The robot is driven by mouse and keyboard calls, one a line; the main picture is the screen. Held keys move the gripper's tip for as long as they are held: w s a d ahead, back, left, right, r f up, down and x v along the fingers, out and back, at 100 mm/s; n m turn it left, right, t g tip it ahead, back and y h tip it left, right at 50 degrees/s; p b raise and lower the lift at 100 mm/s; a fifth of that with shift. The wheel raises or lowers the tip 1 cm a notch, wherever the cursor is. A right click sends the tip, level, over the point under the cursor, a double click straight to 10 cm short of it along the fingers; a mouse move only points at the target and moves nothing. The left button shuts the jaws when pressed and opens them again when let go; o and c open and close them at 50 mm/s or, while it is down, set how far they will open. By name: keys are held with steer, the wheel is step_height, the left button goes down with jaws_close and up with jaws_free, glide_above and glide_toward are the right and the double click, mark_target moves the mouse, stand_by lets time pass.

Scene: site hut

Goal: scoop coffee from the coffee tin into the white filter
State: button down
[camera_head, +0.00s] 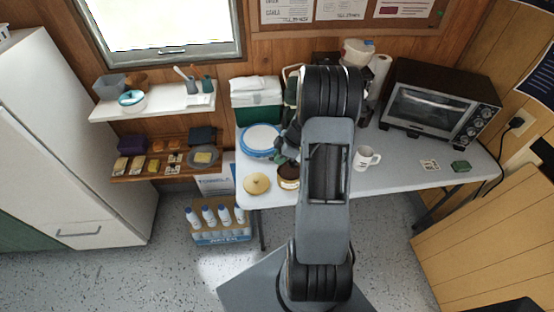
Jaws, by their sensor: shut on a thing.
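The coffee tin (288,183) stands open on the table's left part, its dark top partly hidden by my arm and gripper. A round tan lid (256,184) lies flat left of it. My gripper (283,158) is just above the tin, small and partly hidden by my arm. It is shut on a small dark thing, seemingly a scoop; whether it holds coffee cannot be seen.
A white mug (366,158) stands right of my arm. A toaster oven (437,100) fills the back right. A blue-rimmed round container (260,139) and a green-white box (257,101) stand at the back left. A small green box (461,166) lies at right. Table front right is mostly clear.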

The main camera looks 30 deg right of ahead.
steer(key=shift+s+d+f+y, duration=0.15)
steer(key=shift+d+f+y, duration=0.15)
steer(key=shift+f, duration=0.3)
steer(key=shift+s+d+f, duration=0.15)
steer(key=shift+f, duration=0.6)
steer(key=shift+s+d+f, duration=0.1)
steer(key=shift+d+f, duration=0.05)
steer(key=shift+f, duration=0.55)
steer(key=shift+f+b, duration=0.6)
steer(key=shift+b, duration=0.3)
steer(key=shift+b, duration=0.3)
